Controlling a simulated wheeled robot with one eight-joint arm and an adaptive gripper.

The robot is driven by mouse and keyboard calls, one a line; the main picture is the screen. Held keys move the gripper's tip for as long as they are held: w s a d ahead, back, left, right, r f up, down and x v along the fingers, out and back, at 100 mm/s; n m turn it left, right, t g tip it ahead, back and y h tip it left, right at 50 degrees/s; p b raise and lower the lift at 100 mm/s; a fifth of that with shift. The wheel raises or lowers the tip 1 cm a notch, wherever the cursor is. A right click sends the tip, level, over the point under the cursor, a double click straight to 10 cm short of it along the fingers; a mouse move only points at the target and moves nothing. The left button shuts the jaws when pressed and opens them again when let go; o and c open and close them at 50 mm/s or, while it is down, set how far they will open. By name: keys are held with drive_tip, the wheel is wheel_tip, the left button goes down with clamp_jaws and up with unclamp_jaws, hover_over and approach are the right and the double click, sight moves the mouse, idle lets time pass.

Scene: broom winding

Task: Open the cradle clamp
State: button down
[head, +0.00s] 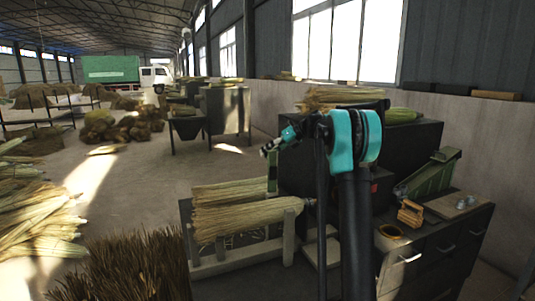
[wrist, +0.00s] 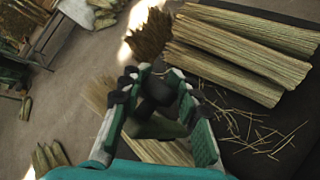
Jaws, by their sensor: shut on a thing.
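The cradle clamp (head: 272,174) is a green upright piece standing against the straw bundle in the head view. The bundle (head: 235,207) lies lengthwise in a grey cradle (head: 240,255) with upright posts. My gripper (head: 268,150) is at the top of the clamp. In the wrist view my gripper (wrist: 153,80) has its two fingers either side of a dark knob (wrist: 156,92), with a green part of the clamp (wrist: 158,126) below it. The gripper is shut on the clamp. My arm hides part of the bench behind, and the clamp's lower end is hard to make out.
Straw bundles (wrist: 225,60) lie on the dark bench top beside my gripper, with loose stalks scattered near them. To the right, a drawer cabinet (head: 430,245) carries an orange-handled tool (head: 410,214) and a green machine (head: 432,175). Straw heaps (head: 30,225) stand at left.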

drive_tip(key=shift+w+d+f, duration=0.1)
drive_tip(key=shift+d+f, duration=0.05)
drive_tip(key=shift+d, duration=0.15)
drive_tip(key=c, duration=1.2)
unclamp_jaws()
drive_tip(key=shift+d, duration=0.1)
drive_tip(key=shift+o, duration=0.5)
drive_tip(key=v, duration=1.2)
